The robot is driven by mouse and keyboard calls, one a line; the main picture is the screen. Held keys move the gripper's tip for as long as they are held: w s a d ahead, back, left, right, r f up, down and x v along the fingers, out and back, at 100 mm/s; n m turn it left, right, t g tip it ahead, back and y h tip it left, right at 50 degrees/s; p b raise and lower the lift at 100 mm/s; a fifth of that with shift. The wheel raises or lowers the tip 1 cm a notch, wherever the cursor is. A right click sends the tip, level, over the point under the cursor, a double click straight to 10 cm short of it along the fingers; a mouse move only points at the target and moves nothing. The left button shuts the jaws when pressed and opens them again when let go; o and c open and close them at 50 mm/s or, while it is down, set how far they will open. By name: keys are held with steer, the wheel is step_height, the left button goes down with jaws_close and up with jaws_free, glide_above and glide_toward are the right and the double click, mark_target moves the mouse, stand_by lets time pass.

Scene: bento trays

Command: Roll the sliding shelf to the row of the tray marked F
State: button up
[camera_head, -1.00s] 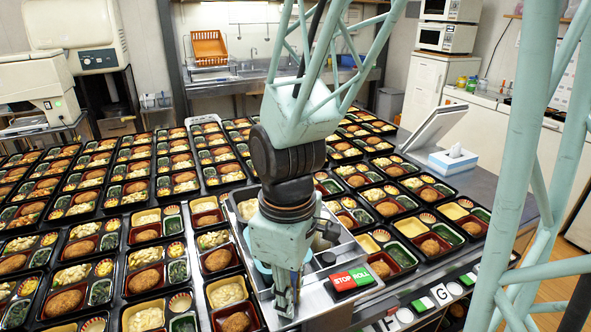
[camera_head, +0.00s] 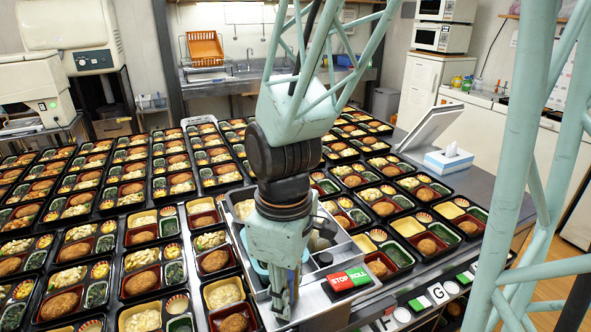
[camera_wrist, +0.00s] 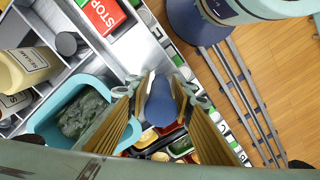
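The sliding shelf (camera_head: 354,252) is a metal rack over the trays, carrying containers and a red STOP and green ROLL panel (camera_head: 348,279). In the wrist view the red STOP part (camera_wrist: 103,15) shows at the top, beside a teal tub of greens (camera_wrist: 48,132). My gripper (camera_head: 281,304) points down at the shelf's front left in the head view. In the wrist view its ribbed fingers (camera_wrist: 160,85) stand apart. A blue-grey shape shows between them; I cannot tell what it is. The letter F (camera_head: 387,324) is on the front edge, just right of the shelf; its tray is not clear.
Rows of filled bento trays (camera_head: 105,228) cover the table. A G marker (camera_head: 438,291) sits farther right on the front edge. A tissue box (camera_head: 448,160) and a tilted screen (camera_head: 430,127) stand at the back right. Floor rails (camera_wrist: 245,95) show in the wrist view.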

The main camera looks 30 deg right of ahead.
steer(key=shift+r, duration=5.95)
steer(key=s+d+r+m+t, duration=0.2)
steer(key=s+r+m+t, duration=0.2)
steer(key=s+r+m, duration=0.4)
steer(key=shift+s+d+r+m, duration=0.3)
steer(key=shift+s+d+r, duration=0.15)
steer(key=shift+s, duration=1.45)
